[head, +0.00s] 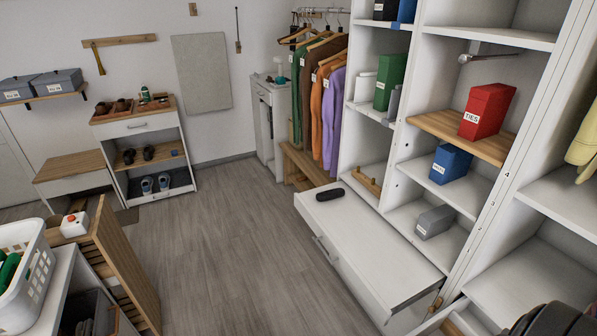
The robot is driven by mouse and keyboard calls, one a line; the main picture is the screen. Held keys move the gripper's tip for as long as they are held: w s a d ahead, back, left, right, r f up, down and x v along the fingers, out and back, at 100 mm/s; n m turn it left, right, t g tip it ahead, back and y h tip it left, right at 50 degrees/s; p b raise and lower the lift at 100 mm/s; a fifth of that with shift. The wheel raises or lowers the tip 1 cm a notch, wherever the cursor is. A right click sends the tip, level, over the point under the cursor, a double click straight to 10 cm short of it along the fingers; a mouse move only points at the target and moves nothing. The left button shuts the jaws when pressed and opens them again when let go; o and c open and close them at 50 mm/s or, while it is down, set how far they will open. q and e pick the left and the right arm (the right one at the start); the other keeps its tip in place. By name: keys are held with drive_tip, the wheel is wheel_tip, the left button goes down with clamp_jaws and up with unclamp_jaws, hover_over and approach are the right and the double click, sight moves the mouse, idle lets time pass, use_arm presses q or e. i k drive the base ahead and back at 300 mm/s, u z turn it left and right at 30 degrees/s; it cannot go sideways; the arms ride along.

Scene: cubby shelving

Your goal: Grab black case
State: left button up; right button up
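A small black case (330,194), dark and elongated with rounded ends, lies on the white top of a low drawer unit (375,240), near its far left corner. The case is apart from the other things around it. Neither of my grippers can be seen in the head view. Nothing touches or covers the case.
White cubby shelving (400,140) stands behind the drawer unit, holding a red box (487,110), a blue box (451,164) and a grey box (435,221). Clothes hang to its left. A white basket (45,265) is at the lower left. The middle floor (225,240) is clear.

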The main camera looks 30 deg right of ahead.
sight(333, 193)
drive_tip(key=i, duration=2)
drive_tip(key=z, duration=2.35)
drive_tip(key=i, duration=0.5)
